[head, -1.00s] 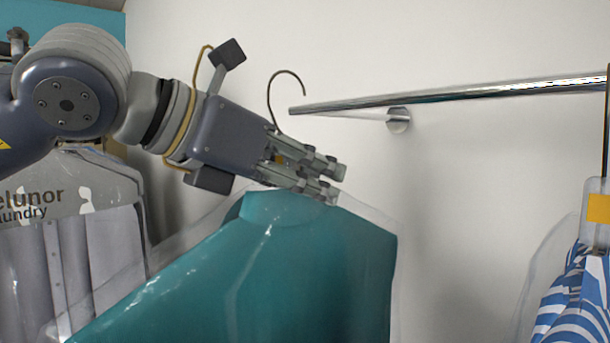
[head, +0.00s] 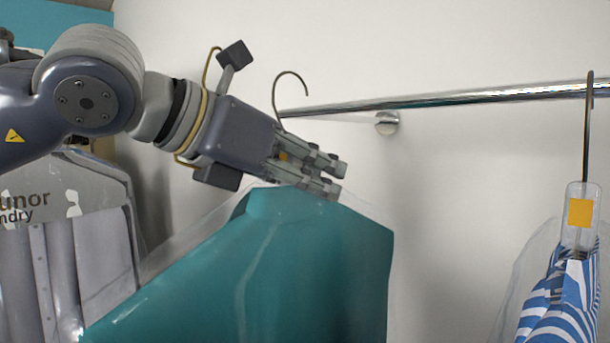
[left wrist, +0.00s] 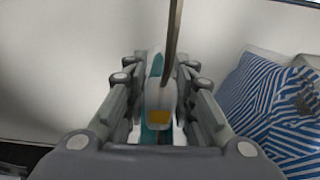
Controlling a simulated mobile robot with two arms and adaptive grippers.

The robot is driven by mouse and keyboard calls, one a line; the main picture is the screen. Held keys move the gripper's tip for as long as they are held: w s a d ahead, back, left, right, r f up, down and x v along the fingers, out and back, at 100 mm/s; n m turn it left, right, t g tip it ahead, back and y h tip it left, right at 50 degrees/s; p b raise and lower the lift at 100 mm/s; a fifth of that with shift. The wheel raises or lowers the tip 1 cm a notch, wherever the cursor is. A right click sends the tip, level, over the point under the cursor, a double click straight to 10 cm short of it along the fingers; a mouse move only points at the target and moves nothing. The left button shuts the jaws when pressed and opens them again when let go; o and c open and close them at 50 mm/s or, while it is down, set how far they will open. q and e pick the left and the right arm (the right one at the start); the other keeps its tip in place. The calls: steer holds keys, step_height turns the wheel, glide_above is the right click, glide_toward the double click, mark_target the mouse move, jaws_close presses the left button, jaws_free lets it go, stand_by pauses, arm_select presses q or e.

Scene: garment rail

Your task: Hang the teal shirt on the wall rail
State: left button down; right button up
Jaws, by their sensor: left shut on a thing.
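The teal shirt (head: 270,265) hangs in a clear bag below my left gripper (head: 338,180) in the head view. My left gripper is shut on the neck of its hanger. The hanger's hook (head: 291,76) rises above the fingers, its opening facing down. In the left wrist view the hanger neck with a yellow tag (left wrist: 158,117) is between the fingers. The wall rail (head: 440,98) is a chrome bar, its free left end close to the hook in the picture. I cannot tell the depth gap between them. My right gripper is not in view.
A blue-and-white striped garment (head: 560,305) hangs on the rail at the right, with a yellow tag (head: 580,212). It also shows in the left wrist view (left wrist: 270,110). Grey bagged garments (head: 75,250) hang at the left. The rail between its left end and the striped garment is bare.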

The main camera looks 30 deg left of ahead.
arm_select(q)
steer(key=shift+w+d+r, duration=0.15)
steer(key=shift+w+d, duration=0.05)
steer(key=shift+w, duration=0.3)
steer(key=shift+w+d+r, duration=0.15)
steer(key=shift+w, duration=0.3)
steer(key=shift+w, duration=0.15)
steer(key=shift+w+d, duration=0.3)
steer(key=shift+w, duration=0.4)
steer(key=shift+w+d, duration=0.25)
steer(key=shift+w, duration=0.5)
steer(key=shift+w+d, duration=0.3)
steer(key=shift+w, duration=0.4)
steer(key=shift+f+b, duration=1.3)
steer(key=shift+b, duration=0.05)
steer(key=c, duration=1.3)
jaws_free()
